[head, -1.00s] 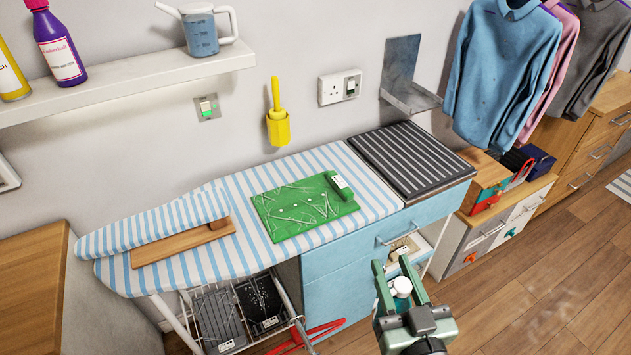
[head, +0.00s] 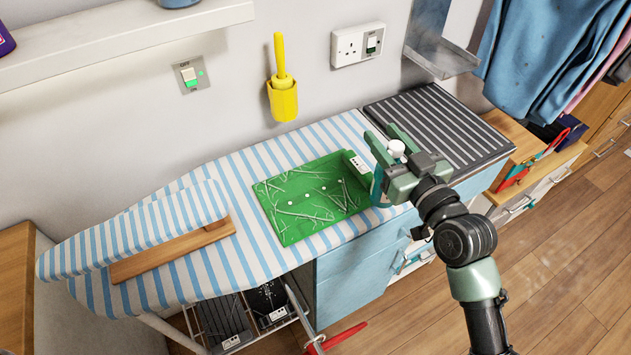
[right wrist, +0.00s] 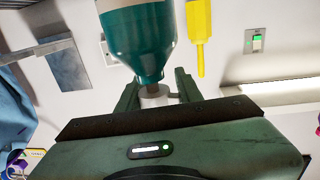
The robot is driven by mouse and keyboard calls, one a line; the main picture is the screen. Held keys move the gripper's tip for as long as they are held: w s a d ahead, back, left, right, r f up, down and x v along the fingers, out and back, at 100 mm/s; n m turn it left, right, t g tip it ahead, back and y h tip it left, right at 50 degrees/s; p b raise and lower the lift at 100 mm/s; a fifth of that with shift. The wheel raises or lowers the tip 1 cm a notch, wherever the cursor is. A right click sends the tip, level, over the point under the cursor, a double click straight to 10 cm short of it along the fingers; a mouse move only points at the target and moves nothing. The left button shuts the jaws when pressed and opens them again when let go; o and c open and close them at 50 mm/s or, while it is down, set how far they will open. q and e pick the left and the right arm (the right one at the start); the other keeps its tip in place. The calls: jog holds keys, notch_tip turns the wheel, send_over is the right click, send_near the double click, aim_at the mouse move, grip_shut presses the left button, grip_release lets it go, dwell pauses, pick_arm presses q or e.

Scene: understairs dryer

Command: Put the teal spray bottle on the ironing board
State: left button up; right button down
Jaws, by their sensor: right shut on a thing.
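The teal spray bottle (right wrist: 140,45) is held in my right gripper (head: 388,150), which is shut on it near its white cap; in the right wrist view the bottle's body stretches away beyond the fingers. In the head view the bottle (head: 377,188) is mostly hidden behind the gripper, with the white cap showing between the fingers. The gripper is over the right part of the striped ironing board (head: 240,250), beside the green mat. I cannot tell whether the bottle touches the board. My left gripper is not in view.
A green mat (head: 300,205) with thin strands and a green block lies on the board. A folded striped sleeve board (head: 150,235) takes up the left. A dark ribbed mat (head: 440,130) lies behind my gripper. Striped cover is bare between sleeve board and green mat.

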jog(key=w+d+r+n+g+y+b, duration=0.1)
jog(key=w+d+r+b, duration=0.15)
jog(key=w+r, duration=0.5)
jog(key=w+d+r+n+g+y+b, duration=0.1)
jog(key=w+d+r+y+b, duration=0.15)
jog(key=w+r, duration=0.5)
notch_tip(320, 180, down, 20)
jog(key=h+b, duration=0.1)
jog(key=shift+w+a+r+t+b, duration=0.2)
jog(key=shift+a+t+b, duration=0.05)
jog(key=shift+t+b, duration=0.05)
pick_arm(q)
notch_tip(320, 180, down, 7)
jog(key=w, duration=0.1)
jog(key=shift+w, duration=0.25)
pick_arm(e)
jog(key=c, duration=0.9)
grip_release()
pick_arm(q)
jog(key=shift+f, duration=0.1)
